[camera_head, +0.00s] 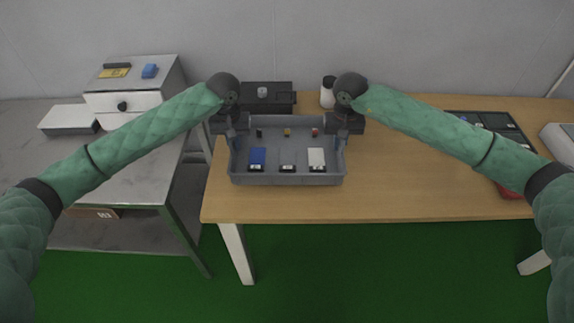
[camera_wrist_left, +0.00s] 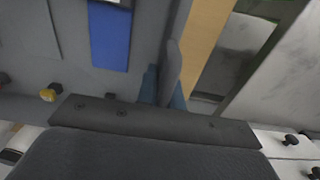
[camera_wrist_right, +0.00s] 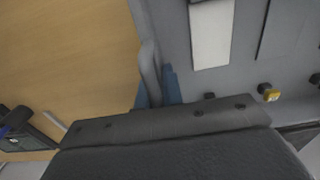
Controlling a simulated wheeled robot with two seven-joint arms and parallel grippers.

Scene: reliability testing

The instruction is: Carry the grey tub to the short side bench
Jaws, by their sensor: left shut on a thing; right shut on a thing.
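The grey tub (camera_head: 287,179) is at the left end of the wooden table, with several small items in it, among them a blue one (camera_head: 257,157) and a white one (camera_head: 317,157). My left gripper (camera_head: 232,138) is shut on the tub's left wall, which shows in the left wrist view (camera_wrist_left: 174,75). My right gripper (camera_head: 344,136) is shut on the right wall, which shows in the right wrist view (camera_wrist_right: 150,75). Whether the tub touches the table is unclear. The grey side bench (camera_head: 140,183) stands to the left of the table.
A white drawer cabinet (camera_head: 135,100) and a flat white box (camera_head: 68,120) stand on the bench's back part. A black case (camera_head: 267,92) and a white jar (camera_head: 327,92) are behind the tub. A dark tray (camera_head: 490,127) lies at the right. The wooden table's (camera_head: 400,190) front middle is bare.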

